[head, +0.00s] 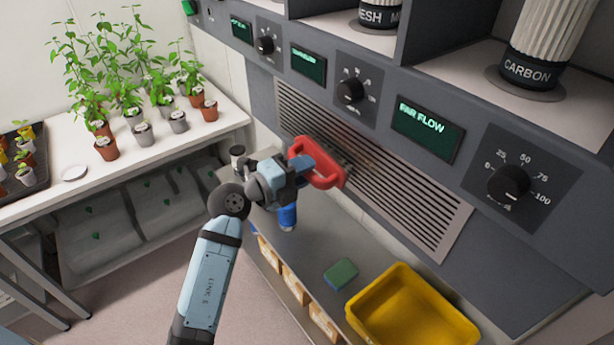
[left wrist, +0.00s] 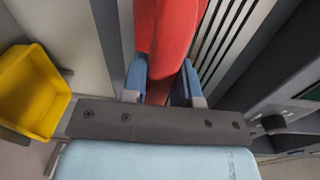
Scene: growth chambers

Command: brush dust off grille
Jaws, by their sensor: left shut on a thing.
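The grille (head: 405,190) is a long slatted panel on the grey cabinet front, below the dials. A brownish dusty patch (head: 358,160) shows on its slats near the middle. My left gripper (head: 310,168) is shut on a red brush (head: 325,180) and holds it at the grille, over its left-middle part. In the left wrist view the red brush (left wrist: 170,40) sits between the two blue fingers, with the grille slats (left wrist: 225,40) just to its right. The bristles are hidden, so I cannot tell whether they touch the slats. My right gripper is not in view.
A yellow tub (head: 405,310) and a green sponge (head: 341,273) are on the grey shelf below the grille. Dials and displays (head: 428,130) line the panel above. A white bench (head: 60,190) with potted seedlings stands at the left.

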